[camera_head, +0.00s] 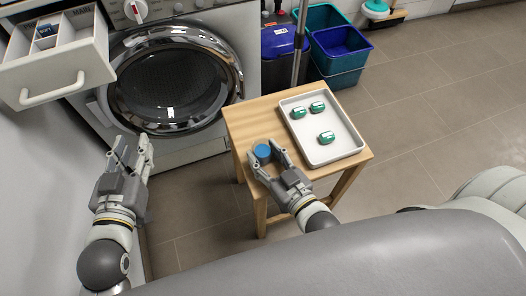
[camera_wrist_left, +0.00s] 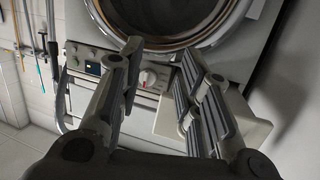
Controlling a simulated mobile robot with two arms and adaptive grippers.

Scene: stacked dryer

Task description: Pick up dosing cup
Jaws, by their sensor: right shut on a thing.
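The blue dosing cup (camera_head: 262,151) is at the left part of the small wooden table (camera_head: 254,113). My right gripper (camera_head: 265,158) is shut on it, with a finger on either side. Whether the cup touches the table top is hard to tell. My left gripper (camera_head: 134,149) is open and empty, in front of the washing machine and left of the table. Its spread fingers also show in the left wrist view (camera_wrist_left: 158,90), with nothing between them.
A white tray (camera_head: 348,153) with several green-and-white capsules (camera_head: 326,138) lies on the table, right of the cup. The machine's round door (camera_head: 172,84) is behind. An open detergent drawer (camera_head: 58,88) juts out at upper left. Teal and blue bins (camera_head: 341,75) stand behind the table.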

